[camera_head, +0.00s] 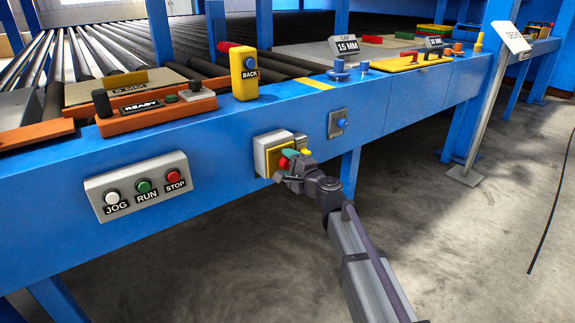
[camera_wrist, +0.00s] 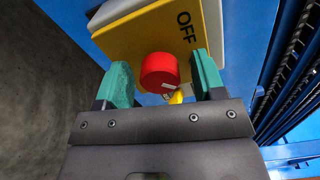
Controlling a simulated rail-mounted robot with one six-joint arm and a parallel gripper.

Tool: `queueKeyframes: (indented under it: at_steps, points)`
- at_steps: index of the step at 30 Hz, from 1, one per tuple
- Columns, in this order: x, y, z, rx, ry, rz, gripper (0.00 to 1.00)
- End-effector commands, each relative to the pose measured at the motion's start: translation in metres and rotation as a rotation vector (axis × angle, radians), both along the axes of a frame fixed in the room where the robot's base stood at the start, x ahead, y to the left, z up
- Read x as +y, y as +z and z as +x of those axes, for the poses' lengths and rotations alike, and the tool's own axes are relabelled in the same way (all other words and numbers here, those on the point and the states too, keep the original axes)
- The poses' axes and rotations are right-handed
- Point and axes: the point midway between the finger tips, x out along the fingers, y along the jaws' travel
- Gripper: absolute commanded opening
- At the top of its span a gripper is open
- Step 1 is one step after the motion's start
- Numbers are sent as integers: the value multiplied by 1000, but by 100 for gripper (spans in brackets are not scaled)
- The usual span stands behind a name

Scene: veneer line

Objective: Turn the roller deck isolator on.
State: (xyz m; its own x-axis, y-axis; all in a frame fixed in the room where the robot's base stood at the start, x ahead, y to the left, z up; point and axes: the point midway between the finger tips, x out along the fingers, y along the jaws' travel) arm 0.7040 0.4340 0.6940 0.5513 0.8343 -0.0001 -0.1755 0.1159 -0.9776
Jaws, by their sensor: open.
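The roller deck isolator (camera_head: 260,158) is a grey box with a yellow plate and a red knob (camera_head: 283,163), mounted on the front of the blue beam. In the wrist view, the red knob (camera_wrist: 158,71) stands out from the yellow plate (camera_wrist: 135,42), with black OFF lettering beside it. A pale mark shows on the knob's lower edge. My gripper (camera_head: 291,160) is at the isolator. In the wrist view its teal fingers (camera_wrist: 164,78) are open, one on each side of the knob, with visible gaps. The lower plate is partly hidden.
A grey box with JOG, RUN and STOP buttons (camera_head: 138,186) is on the beam to the left. A small plate with a blue button (camera_head: 338,123) is to the right. A yellow BACK box (camera_head: 244,74) stands above. The floor below is clear.

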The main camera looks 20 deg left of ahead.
Motion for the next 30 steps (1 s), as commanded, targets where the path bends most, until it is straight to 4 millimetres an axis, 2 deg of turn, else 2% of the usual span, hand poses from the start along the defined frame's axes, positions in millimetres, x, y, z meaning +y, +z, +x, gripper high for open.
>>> queueKeyframes:
  at_steps: [5,12,16,19,27,29,30]
  points:
    - [-16,0,-11,0,-2,0,63]
    - [-64,0,-45,0,-2,0,63]
    - [-85,0,-58,0,-1,0,63]
    - [-90,0,-60,0,0,0,63]
    - [-89,0,-61,-7,9,-5,63]
    - [-85,-4,-69,-34,62,-49,63]
    - [-81,-12,-80,-67,120,-119,63]
